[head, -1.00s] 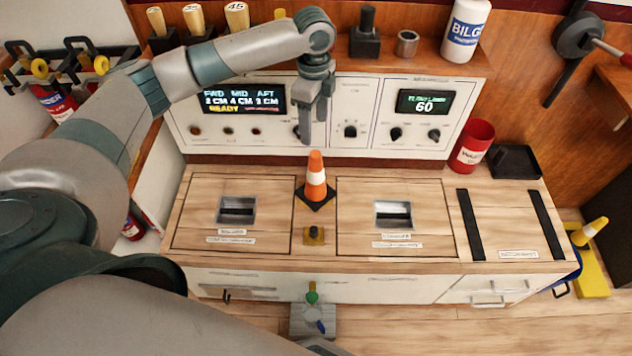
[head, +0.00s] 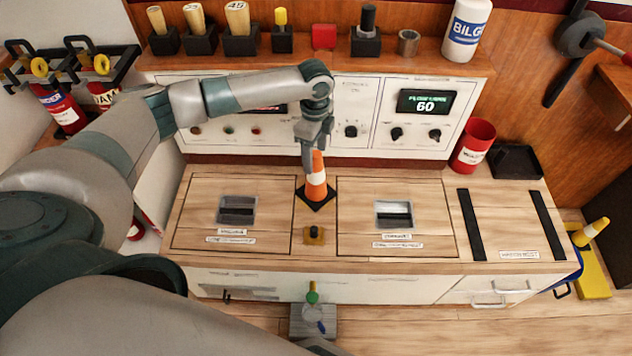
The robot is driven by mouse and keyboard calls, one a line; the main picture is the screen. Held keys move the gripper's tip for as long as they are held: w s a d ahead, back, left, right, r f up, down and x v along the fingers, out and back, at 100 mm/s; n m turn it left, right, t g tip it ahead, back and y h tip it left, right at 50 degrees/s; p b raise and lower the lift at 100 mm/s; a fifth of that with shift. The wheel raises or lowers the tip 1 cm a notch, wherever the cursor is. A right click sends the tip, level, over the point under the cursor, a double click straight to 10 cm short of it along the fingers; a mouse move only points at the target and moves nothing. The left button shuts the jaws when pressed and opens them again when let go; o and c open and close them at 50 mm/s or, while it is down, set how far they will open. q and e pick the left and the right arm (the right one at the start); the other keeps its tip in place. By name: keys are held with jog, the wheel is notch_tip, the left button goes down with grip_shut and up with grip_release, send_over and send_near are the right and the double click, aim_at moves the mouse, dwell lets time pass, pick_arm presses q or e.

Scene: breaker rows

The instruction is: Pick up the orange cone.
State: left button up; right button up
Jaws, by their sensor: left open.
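The orange cone (head: 316,188) has a white band and a dark square base, and stands upright on the wooden counter between two hatch panels. My left gripper (head: 314,160) points down over it, with its fingers at the cone's upper part. One finger hides part of the cone's tip. The gripper is open; I cannot tell whether a finger touches the cone. My right gripper is not in view.
A white control panel (head: 371,112) rises behind the cone. A red cup (head: 473,145) and a black tray (head: 514,161) stand at the back right. The counter around the cone is mostly clear.

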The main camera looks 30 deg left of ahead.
aim_at(316, 164)
pick_arm(q)
jog(key=shift+f, duration=0.4)
jog(key=shift+w+f, duration=0.2)
jog(key=shift+f, duration=1.1)
jog(key=shift+w+f, duration=0.15)
jog(key=shift+f, duration=1.15)
grip_shut()
jog(key=shift+r, duration=0.1)
